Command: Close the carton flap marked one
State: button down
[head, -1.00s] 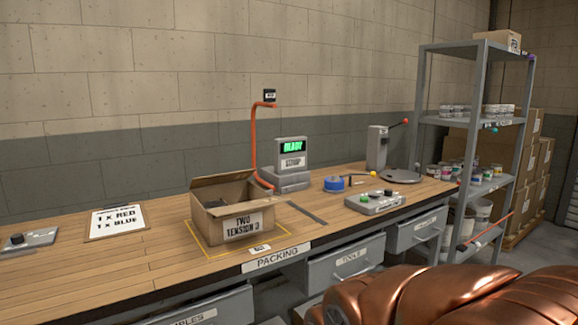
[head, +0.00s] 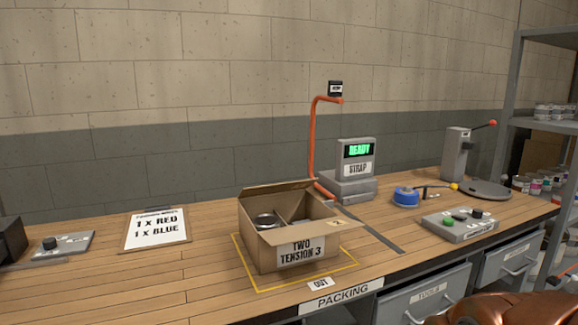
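The open cardboard carton (head: 268,249) sits on the bench inside a yellow outline. Its front label reads "TWO TENSION 3". The back flap (head: 277,188) stands up, leaning back. Another flap (head: 337,223) sticks outward at the right, with a small mark too small to read. I cannot make out which flap is marked one. Inside, a round can (head: 265,219) shows in the left compartment beside a divider. The right compartment's content is unclear. My gripper is not in view; only a copper-coloured part of me shows at the bottom right corner.
A strap machine (head: 357,166) with a green "READY" display and an orange post (head: 314,150) stand behind the carton. A button box (head: 460,225) and blue tape roll (head: 406,197) lie right. An order board (head: 156,229) lies left.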

aim_at(283, 187)
jog(key=u, duration=0.35)
jog(key=i, duration=0.65)
jog(key=u, duration=0.65)
